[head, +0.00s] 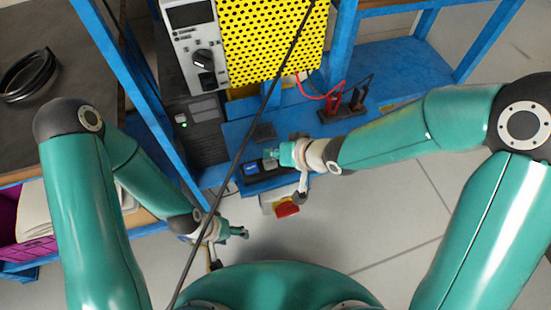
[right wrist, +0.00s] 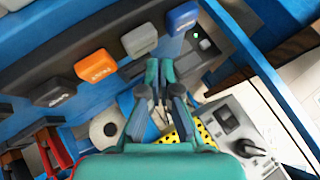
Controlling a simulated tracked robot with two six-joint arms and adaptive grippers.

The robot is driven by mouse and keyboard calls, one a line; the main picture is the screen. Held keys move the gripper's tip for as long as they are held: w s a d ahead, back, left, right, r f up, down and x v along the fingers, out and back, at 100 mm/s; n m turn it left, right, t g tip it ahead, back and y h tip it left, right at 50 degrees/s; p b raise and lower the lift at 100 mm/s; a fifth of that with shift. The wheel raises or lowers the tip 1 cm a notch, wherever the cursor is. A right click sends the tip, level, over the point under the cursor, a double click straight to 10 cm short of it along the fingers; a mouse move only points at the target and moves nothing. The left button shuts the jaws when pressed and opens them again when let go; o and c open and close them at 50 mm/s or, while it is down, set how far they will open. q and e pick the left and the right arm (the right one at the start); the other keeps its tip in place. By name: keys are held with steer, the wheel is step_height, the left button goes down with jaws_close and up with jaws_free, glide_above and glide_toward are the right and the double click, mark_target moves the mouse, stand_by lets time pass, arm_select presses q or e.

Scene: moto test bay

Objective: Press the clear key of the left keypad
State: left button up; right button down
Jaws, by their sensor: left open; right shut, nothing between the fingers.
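In the right wrist view, a dark keypad (right wrist: 66,80) carries a row of keys: a blue key (right wrist: 182,18), a light grey key (right wrist: 139,40), an orange key (right wrist: 96,65) and a dark key (right wrist: 50,93). Their labels are too small to read surely, so I cannot tell which is clear. My right gripper (right wrist: 160,70) is shut and empty, its tips near the grey key; contact cannot be judged. In the head view, the right gripper (head: 276,154) hides part of the keypad; the blue key (head: 251,168) and grey key (head: 269,164) show. My left gripper (head: 246,233) is open, below the keypad, beside the bench.
A red switch (head: 287,209) sits just below the keypad. A black cable (head: 243,150) crosses the head view diagonally. Red and black clips (head: 350,102) stand on the blue bench at right. A yellow perforated board (head: 270,40) and a grey instrument (head: 196,45) stand behind.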

mark_target(273, 163)
steer(key=shift+s+f+b, duration=0.2)
steer(key=shift+f+b, duration=0.15)
steer(key=shift+b, duration=0.05)
stand_by(0.4)
steer(key=shift+f+b, duration=0.4)
steer(key=shift+f, duration=0.1)
stand_by(0.4)
steer(key=shift+r, duration=0.1)
stand_by(0.4)
steer(key=shift+r+p, duration=0.8)
steer(key=shift+p, duration=0.2)
step_height(273, 163, up, 5)
steer(key=p, duration=0.5)
steer(key=shift+r, duration=0.1)
